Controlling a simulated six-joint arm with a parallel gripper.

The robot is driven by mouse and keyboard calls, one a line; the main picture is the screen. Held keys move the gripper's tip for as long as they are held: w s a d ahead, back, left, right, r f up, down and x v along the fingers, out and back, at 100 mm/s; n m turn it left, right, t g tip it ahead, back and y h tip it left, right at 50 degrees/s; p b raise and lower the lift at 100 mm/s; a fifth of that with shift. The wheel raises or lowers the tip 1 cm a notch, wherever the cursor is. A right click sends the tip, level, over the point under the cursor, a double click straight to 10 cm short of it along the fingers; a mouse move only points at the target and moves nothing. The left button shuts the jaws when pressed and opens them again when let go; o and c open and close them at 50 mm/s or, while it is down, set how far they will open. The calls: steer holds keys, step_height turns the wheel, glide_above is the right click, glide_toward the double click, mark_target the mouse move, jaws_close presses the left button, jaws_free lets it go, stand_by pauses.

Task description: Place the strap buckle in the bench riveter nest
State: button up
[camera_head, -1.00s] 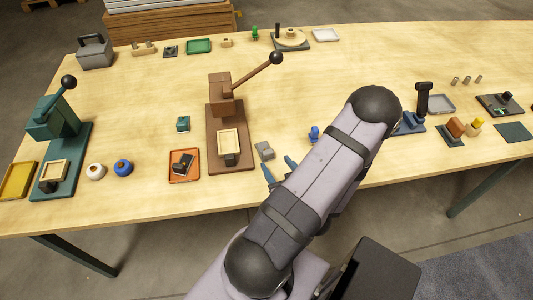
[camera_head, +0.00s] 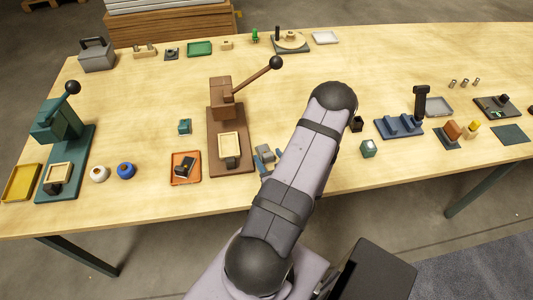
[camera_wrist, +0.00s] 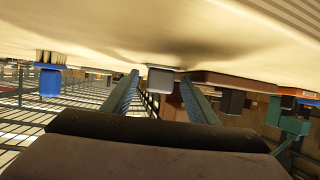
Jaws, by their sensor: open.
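My gripper (camera_head: 269,158) is open, low over the table at its front edge. Its two teal fingers point at a small grey piece (camera_head: 264,149), perhaps the strap buckle. In the wrist view the grey piece (camera_wrist: 160,80) shows between and beyond the fingertips (camera_wrist: 161,85); whether they touch it I cannot tell. A brown lever press (camera_head: 222,100), likely the bench riveter, stands just left of the piece, with a pale square frame (camera_head: 229,145) on its base as a nest. A similar teal press (camera_head: 62,130) stands far left.
An orange tray (camera_head: 174,178) holding a dark piece (camera_head: 185,165) lies left of the brown press. White (camera_head: 99,174) and blue (camera_head: 126,171) round pots stand further left.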

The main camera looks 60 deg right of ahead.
steer(key=shift+w+d+f, duration=0.15)
steer(key=shift+w, duration=0.05)
steer(key=shift+c, duration=0.7)
steer(key=c, duration=1.1)
steer(key=shift+r, duration=5.05)
